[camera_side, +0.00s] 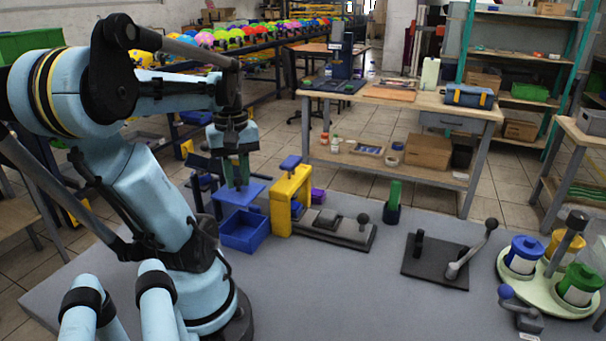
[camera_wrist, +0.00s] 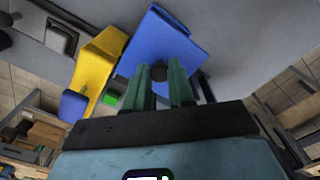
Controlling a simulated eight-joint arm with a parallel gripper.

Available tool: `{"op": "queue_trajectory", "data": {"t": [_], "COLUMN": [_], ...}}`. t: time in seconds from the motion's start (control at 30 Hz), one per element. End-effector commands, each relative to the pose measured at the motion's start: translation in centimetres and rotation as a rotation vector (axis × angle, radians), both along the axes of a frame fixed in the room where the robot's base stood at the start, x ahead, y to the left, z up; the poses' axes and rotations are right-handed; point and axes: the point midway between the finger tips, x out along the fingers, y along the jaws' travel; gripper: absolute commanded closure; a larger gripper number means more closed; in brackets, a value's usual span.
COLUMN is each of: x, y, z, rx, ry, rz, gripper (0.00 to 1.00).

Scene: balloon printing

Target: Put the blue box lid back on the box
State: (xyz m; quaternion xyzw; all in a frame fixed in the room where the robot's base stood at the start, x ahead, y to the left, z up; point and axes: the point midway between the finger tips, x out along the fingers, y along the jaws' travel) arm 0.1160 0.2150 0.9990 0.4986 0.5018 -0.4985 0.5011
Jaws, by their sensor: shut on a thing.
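The blue lid (camera_side: 239,194) is a flat plate with a dark knob in its middle. My gripper (camera_side: 237,184) is shut on that knob, and the lid hangs under the fingers. The open blue box (camera_side: 243,236) stands on the grey table, just below the lid in the side view. The lid appears raised above the box and hides its back part; the exact gap is hard to tell. In the wrist view my green fingers (camera_wrist: 167,88) close around the dark knob of the lid (camera_wrist: 160,45); I cannot make out the box there.
Further right are a green bottle (camera_side: 394,195), a black lever plate (camera_side: 436,262) and a round tray (camera_side: 540,292) with pots. The front middle of the table is clear.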

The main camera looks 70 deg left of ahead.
Motion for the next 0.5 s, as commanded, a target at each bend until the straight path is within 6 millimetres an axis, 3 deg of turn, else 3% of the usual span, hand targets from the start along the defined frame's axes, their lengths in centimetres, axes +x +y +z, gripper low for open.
{"op": "queue_trajectory", "data": {"t": [0.13,0.5], "x": [0.0,0.0], "y": [0.0,0.0], "z": [-1.5,-3.0], "rx": [0.000,0.000], "ry": [0.000,0.000], "rz": [-0.002,-0.003], "gripper": [1.00,1.00]}}
